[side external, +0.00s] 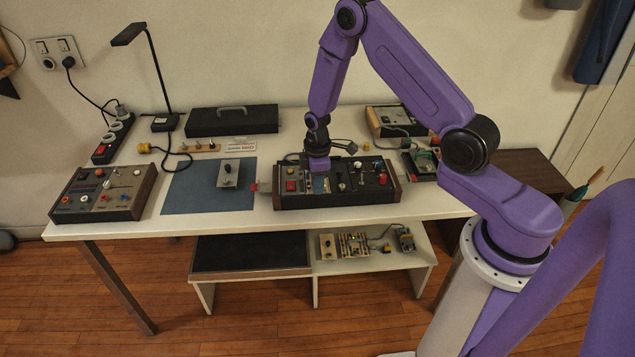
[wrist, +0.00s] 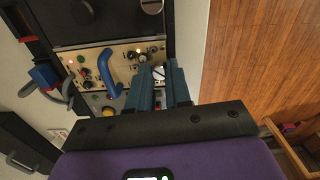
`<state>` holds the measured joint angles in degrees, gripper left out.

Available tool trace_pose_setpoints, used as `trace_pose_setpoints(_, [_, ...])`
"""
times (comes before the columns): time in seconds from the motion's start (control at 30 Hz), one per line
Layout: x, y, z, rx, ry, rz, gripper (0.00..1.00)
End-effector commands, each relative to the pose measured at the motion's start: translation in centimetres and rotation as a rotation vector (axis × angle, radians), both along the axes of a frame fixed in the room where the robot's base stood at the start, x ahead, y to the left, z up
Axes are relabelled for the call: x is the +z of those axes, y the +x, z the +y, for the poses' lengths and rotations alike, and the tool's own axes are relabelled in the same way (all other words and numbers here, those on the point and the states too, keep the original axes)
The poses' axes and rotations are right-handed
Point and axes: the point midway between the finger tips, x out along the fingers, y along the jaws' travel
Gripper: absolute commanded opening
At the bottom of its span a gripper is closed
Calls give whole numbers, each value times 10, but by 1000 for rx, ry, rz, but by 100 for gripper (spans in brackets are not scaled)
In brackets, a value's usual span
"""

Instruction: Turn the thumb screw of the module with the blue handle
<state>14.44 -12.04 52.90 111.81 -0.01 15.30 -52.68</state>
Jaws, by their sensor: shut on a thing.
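The module with the blue handle is a cream panel (wrist: 126,66) in the wrist view, with a curved blue handle (wrist: 106,72), small knobs and lit lamps. A pale, metallic-looking thumb screw (wrist: 158,72) is at its right end. My gripper (wrist: 159,76) has its teal fingers on either side of that screw and is shut on it; the fingers partly hide it. In the side view my gripper (side external: 318,166) points down into the wood-ended rack (side external: 335,201), and my wrist hides most of the module.
A dark panel (wrist: 95,22) adjoins the module. A blue and red part (wrist: 44,76) with a grey cable is nearby. On the table are a left control box (side external: 104,192), a blue mat (side external: 195,190) with a small plate, and a black case (side external: 232,121). The table's front edge is close.

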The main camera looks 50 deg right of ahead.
Motion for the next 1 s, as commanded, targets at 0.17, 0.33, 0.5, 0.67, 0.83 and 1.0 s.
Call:
trace_pose_setpoints(0.17, [0,0,0,-167,0,0,0])
trace_pose_setpoints(0.33, [0,0,0,-328,0,0,0])
trace_pose_setpoints(0.5, [0,0,1,-489,0,0,0])
trace_pose_setpoints(0.67, [0,0,0,-641,0,0,0])
trace_pose_setpoints(0.83, [0,0,0,-803,0,0,0])
trace_pose_setpoints(1.0, [0,0,0,-964,0,0,0])
